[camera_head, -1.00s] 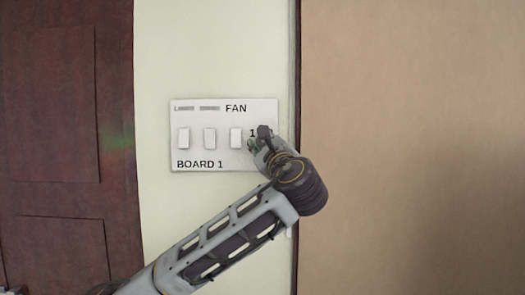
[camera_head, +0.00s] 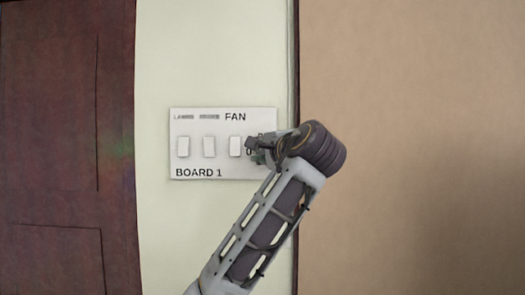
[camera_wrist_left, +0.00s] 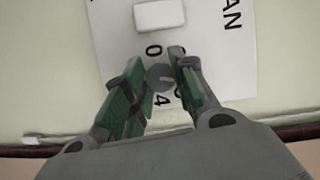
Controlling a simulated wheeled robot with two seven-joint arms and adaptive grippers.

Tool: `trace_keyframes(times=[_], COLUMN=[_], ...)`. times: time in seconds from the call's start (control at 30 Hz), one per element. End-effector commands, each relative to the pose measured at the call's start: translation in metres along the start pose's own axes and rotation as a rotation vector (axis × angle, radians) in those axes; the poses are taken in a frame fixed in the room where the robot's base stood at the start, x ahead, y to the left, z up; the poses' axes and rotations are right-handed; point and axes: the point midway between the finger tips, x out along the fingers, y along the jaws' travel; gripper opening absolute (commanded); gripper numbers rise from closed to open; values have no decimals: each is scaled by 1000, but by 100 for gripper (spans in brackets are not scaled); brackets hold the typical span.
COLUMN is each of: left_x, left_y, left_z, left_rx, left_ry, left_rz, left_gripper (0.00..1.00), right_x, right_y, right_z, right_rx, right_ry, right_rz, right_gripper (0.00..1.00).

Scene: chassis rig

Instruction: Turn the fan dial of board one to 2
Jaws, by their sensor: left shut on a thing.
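Board one (camera_head: 208,160) is a white wall plate marked FAN and BOARD 1. It carries white rocker switches (camera_head: 183,146) in a row. My left gripper (camera_head: 257,148) is at the plate's right side and covers the dial in the head view. In the left wrist view the fan dial (camera_wrist_left: 160,77), a small round grey knob, sits between the green-padded fingers of my left gripper (camera_wrist_left: 158,70), which are shut on it. A 0 and a 4 show beside the knob; the other numbers are partly hidden. The dial's exact setting cannot be told.
A dark red-brown panelled door (camera_head: 60,150) stands left of the pale wall strip (camera_head: 215,50). A tan panel (camera_head: 420,120) lies to the right behind a dark vertical edge. The wall above the board is clear.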

Motion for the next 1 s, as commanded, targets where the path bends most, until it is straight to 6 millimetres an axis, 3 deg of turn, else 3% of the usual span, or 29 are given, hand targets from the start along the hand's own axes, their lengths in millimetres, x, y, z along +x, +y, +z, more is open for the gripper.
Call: trace_keyframes(times=[0.4, 0.97, 1.0], left_x=[0, 1, 1], left_y=[2, 2, 2], left_z=[0, 0, 0], left_rx=[-227, -260, -260], left_ry=[-2, -3, -3], left_rz=[102, 117, 117], left_gripper=[2, 2, 31], right_x=[-6, -7, -7], right_y=[-5, -7, -6], right_z=[-2, -2, -2], right_rx=[2, 2, 2], right_ry=[1, 1, 1], right_rz=[-6, -7, -6], right_gripper=[0, 0, 0])
